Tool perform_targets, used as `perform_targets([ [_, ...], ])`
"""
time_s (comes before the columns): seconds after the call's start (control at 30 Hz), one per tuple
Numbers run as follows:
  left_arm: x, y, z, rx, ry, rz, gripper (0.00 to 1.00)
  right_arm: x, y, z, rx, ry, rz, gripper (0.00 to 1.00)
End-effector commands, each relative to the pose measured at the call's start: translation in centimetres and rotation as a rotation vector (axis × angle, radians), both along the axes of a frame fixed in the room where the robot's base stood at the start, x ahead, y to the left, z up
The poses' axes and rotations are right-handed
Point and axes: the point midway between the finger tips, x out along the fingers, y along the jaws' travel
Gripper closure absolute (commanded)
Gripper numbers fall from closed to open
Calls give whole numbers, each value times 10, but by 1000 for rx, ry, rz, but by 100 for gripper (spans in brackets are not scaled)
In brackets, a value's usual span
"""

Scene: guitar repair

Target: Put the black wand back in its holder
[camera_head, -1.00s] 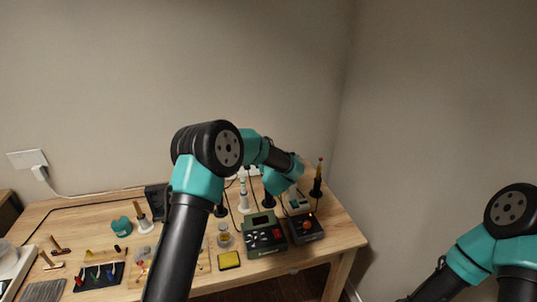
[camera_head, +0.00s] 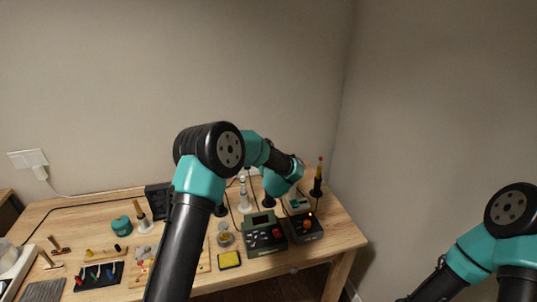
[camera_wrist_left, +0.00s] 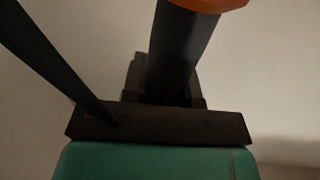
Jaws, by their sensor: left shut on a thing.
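My left arm reaches over the workbench in the head view, and its wrist bends down at the back right. In the left wrist view my left gripper (camera_wrist_left: 165,95) is shut on a dark, long piece that looks like the black wand (camera_wrist_left: 185,45). An orange part shows at the top edge of that view. In the head view the left fingertips and the wand cannot be made out clearly. I cannot tell which stand is the wand's holder; a black stand (camera_head: 316,190) with a yellow-and-red tool upright in it is at the back right. My right gripper is out of view.
A green-and-black station (camera_head: 264,235) and a smaller black station (camera_head: 306,228) with an orange knob stand beneath my left wrist. A white stand (camera_head: 244,200) is close by. A yellow sponge (camera_head: 229,259) lies in front. Several small tools lie at the left.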

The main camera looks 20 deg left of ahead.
Motion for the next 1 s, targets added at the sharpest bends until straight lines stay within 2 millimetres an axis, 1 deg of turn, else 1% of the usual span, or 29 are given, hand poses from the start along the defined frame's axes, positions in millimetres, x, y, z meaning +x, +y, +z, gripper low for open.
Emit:
perform_targets([
  [0.73, 0, 0, -29, 0, 1, 0, 95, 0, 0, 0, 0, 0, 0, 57],
  [1.0, 0, 0, -32, 0, 0, -1, 95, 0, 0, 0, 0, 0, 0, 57],
])
